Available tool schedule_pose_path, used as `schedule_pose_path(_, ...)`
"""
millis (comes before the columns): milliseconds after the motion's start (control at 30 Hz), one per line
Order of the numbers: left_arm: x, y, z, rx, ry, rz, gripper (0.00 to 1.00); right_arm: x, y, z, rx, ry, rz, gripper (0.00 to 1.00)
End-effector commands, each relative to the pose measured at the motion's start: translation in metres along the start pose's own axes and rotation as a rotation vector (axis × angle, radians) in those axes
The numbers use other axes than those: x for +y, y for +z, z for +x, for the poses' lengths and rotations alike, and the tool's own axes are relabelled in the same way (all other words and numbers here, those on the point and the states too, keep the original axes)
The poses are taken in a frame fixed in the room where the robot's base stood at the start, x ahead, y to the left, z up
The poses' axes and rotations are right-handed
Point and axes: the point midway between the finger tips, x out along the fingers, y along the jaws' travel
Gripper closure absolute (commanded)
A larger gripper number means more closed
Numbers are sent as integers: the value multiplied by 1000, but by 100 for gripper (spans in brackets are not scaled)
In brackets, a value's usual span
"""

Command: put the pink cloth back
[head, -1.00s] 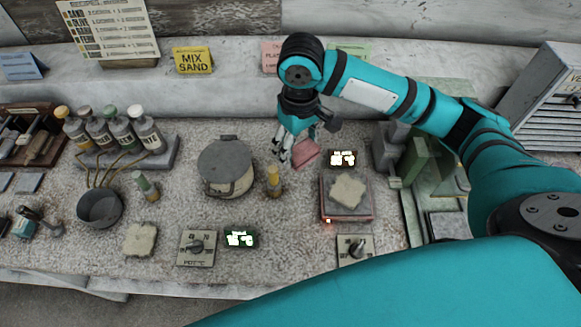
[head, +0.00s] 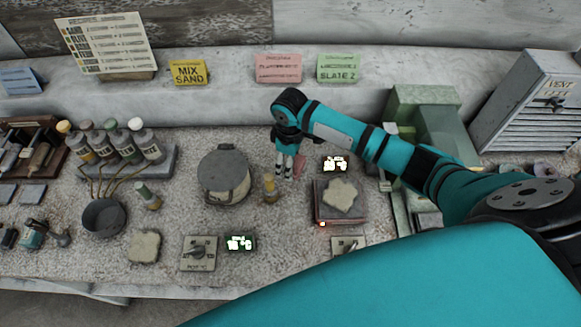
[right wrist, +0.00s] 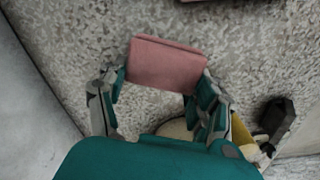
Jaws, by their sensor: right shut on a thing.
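The pink cloth (head: 299,166) is a small folded piece at the back of the speckled worktop, between the lidded pot and the square heating plate. In the right wrist view the cloth (right wrist: 167,65) lies between the fingertips of my right gripper (right wrist: 160,88), which is shut on it. In the head view my right gripper (head: 285,168) points down, its fingers partly hiding the cloth. I cannot tell whether the cloth touches the worktop. My left gripper is not in view.
Close by stand the lidded pot (head: 224,178), a small yellow-topped bottle (head: 270,188), and the heating plate (head: 326,213) with a pale cloth (head: 340,194) on it. A green machine (head: 425,115) is to the right. Pink (head: 278,68) and green (head: 338,68) cards stand on the back ledge.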

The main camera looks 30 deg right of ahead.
Motion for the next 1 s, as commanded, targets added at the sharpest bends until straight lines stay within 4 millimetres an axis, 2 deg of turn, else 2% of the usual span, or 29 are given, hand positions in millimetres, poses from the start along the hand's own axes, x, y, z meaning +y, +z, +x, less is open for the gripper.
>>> schedule_pose_path(233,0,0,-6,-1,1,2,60,-1,1,32,-3,-1,0,60)
schedule_pose_path(667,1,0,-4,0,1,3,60,-1,1,40,-2,-1,0,60)
schedule_pose_path(700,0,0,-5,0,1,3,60,-1,1,39,-2,0,0,31)
schedule_pose_path(867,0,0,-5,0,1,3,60,-1,1,39,-2,-1,0,10)
schedule_pose_path(1000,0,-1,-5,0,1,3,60,-1,1,39,-2,-1,0,10)
